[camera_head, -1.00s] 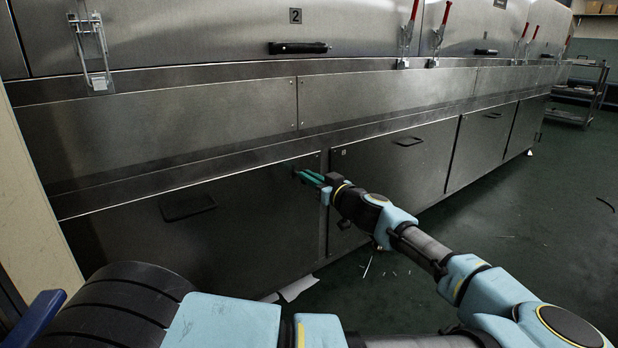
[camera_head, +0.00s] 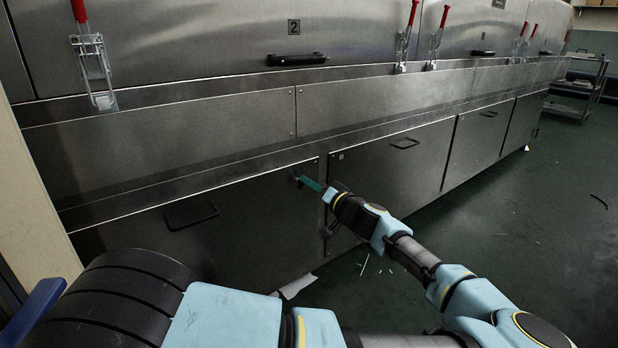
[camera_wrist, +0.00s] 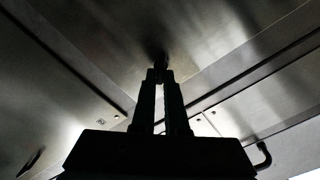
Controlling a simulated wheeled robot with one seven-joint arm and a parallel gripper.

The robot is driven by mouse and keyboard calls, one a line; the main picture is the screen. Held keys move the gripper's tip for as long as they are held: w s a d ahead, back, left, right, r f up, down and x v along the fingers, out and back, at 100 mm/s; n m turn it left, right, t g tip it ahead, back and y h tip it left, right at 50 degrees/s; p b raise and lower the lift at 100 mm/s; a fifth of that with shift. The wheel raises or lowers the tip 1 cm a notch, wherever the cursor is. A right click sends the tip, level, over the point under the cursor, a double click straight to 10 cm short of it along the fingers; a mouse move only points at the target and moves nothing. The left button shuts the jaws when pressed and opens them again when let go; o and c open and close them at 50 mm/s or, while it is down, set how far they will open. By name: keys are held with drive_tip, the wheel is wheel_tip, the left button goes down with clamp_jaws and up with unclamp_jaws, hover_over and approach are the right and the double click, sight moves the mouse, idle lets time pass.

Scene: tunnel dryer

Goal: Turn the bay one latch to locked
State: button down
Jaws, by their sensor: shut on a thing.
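The bay one latch (camera_head: 297,179) is a small dark part at the upper right corner of the left lower door (camera_head: 235,225). My gripper (camera_head: 302,182) has its green fingers closed around it. In the wrist view my gripper (camera_wrist: 160,75) is a dark silhouette, with its fingertips together on the small dark latch (camera_wrist: 161,60) against the steel door. The fingers hide most of the latch, and I cannot tell which way it points.
The left lower door has a black handle (camera_head: 190,212). Another lower door (camera_head: 390,175) with its own handle (camera_head: 404,143) lies to the right. Red-handled clamps (camera_head: 92,60) stand along the ledge above. White scraps (camera_head: 298,287) lie on the floor. Open floor (camera_head: 540,240) lies at right.

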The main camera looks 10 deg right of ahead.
drive_tip(key=shift+d+f+m+p, duration=0.1)
drive_tip(key=shift+f+m+p, duration=0.1)
drive_tip(key=shift+m+p, duration=1.7)
drive_tip(key=shift+d+f+m+p, duration=0.15)
drive_tip(key=shift+m+p, duration=0.8)
drive_tip(key=shift+m, duration=1.75)
drive_tip(key=shift+a+f, duration=0.1)
drive_tip(key=c, duration=0.9)
unclamp_jaws()
drive_tip(key=shift+c, duration=0.2)
drive_tip(key=p+v, duration=0.1)
drive_tip(key=v, duration=0.9)
drive_tip(key=shift+s, duration=0.3)
